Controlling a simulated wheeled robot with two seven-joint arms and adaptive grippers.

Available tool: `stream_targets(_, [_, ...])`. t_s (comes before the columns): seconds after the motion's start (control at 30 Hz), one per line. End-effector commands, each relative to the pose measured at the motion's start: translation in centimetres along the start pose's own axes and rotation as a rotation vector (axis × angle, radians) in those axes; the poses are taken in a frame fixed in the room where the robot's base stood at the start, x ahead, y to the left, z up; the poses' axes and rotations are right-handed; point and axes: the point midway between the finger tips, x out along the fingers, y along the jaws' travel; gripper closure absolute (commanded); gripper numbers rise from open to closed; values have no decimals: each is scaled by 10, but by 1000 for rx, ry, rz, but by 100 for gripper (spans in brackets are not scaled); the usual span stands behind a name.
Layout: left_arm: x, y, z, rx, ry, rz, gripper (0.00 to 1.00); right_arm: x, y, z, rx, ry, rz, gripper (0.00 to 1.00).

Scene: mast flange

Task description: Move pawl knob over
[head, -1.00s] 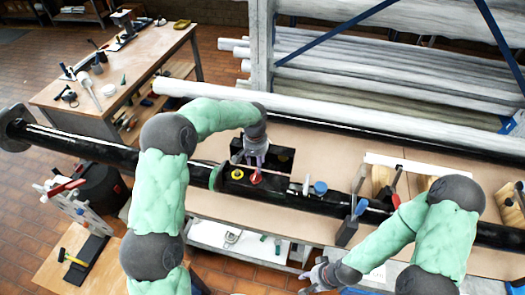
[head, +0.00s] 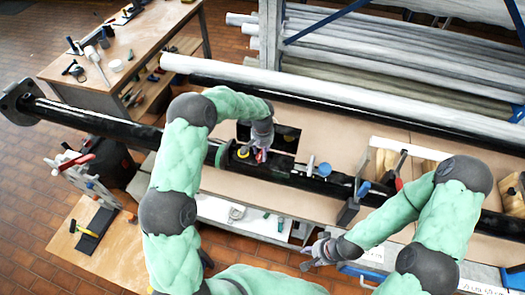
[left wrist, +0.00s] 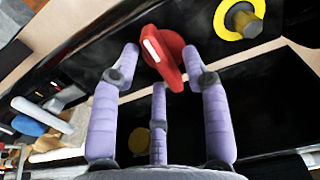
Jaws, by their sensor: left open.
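The pawl knob is a red lever knob with a white stripe, seen in the left wrist view (left wrist: 166,57) on a black surface. It is small and partly hidden by my gripper in the head view (head: 261,156). My left gripper (left wrist: 161,68) is open and empty, with its fingers spread on either side of the knob; I cannot tell whether any finger touches it. In the head view my left gripper (head: 260,149) is over the black box on the pipe. My right gripper (head: 313,256) hangs in front of the bench, away from the knob; its fingers are too small to judge.
A yellow ring around a dark stud (left wrist: 241,20) sits close beside the knob. The black pipe (head: 100,130) runs along the bench. A blue-capped item (head: 324,169) and a blue-handled tool (head: 363,190) stand to the right. White pipes (head: 330,90) lie behind.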

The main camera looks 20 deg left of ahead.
Motion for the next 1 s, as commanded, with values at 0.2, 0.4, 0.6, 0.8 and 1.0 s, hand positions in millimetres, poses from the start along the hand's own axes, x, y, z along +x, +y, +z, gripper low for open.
stream_targets(0.2, [3,0,0,0,1,0,54,0,0,0,0,0,0,60])
stream_targets(0.4, [3,0,0,0,1,0,79,0,0,0,0,0,0,60])
stream_targets(0.6, [2,0,0,0,1,0,100,0,0,0,0,0,0,60])
stream_targets(0.8, [3,0,0,-14,1,0,100,2,1,0,0,0,0,60])
stream_targets(1.0, [4,0,-2,-89,3,1,100,13,4,-1,0,0,0,60])
